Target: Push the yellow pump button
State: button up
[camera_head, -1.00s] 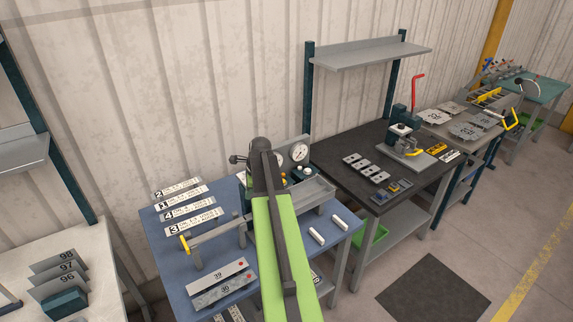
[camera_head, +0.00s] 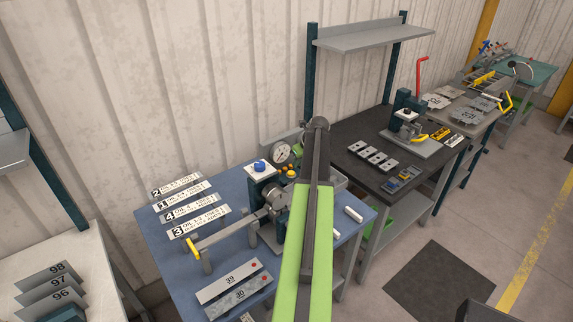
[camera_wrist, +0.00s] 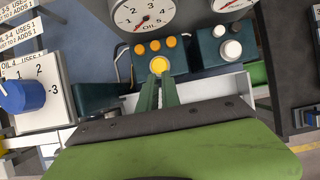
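A larger round yellow button (camera_wrist: 159,65) sits on the front of a dark teal box (camera_wrist: 180,66) in the wrist view, below several small orange-yellow lamps (camera_wrist: 155,45). A yellow knob, perhaps the same button, shows in the head view (camera_head: 291,173) just left of my arm. My gripper (camera_wrist: 158,79) points at the button, with its two slim green fingers ending just below it in the picture. The fingers lie close together, and I cannot tell whether they are fully shut or whether they touch the button. In the head view my arm hides the gripper.
A blue dial knob (camera_wrist: 22,95) on a white numbered plate is at left. A gauge (camera_wrist: 143,12) stands above the lamps. A second teal box (camera_wrist: 222,46) with white and black knobs is to the right. A yellow-ended lever (camera_head: 192,247) lies left of the device on the blue table (camera_head: 160,262).

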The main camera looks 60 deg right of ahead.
aim_at(291, 173)
jog(key=b+x, duration=0.7)
jog(key=shift+f, duration=0.25)
jog(key=shift+s+a+r, duration=0.1)
jog(key=shift+a, duration=0.05)
jog(key=shift+a+r, duration=0.1)
jog(key=shift+r, duration=0.05)
jog(key=r+p, duration=0.4)
jog(key=p, duration=0.1)
jog(key=r+p, duration=0.2)
jog(key=shift+w+d+r, duration=0.25)
jog(key=shift+w+r, duration=0.05)
jog(key=shift+r, duration=0.1)
jog(key=shift+w+d+f, duration=0.1)
jog(key=shift+f, duration=0.2)
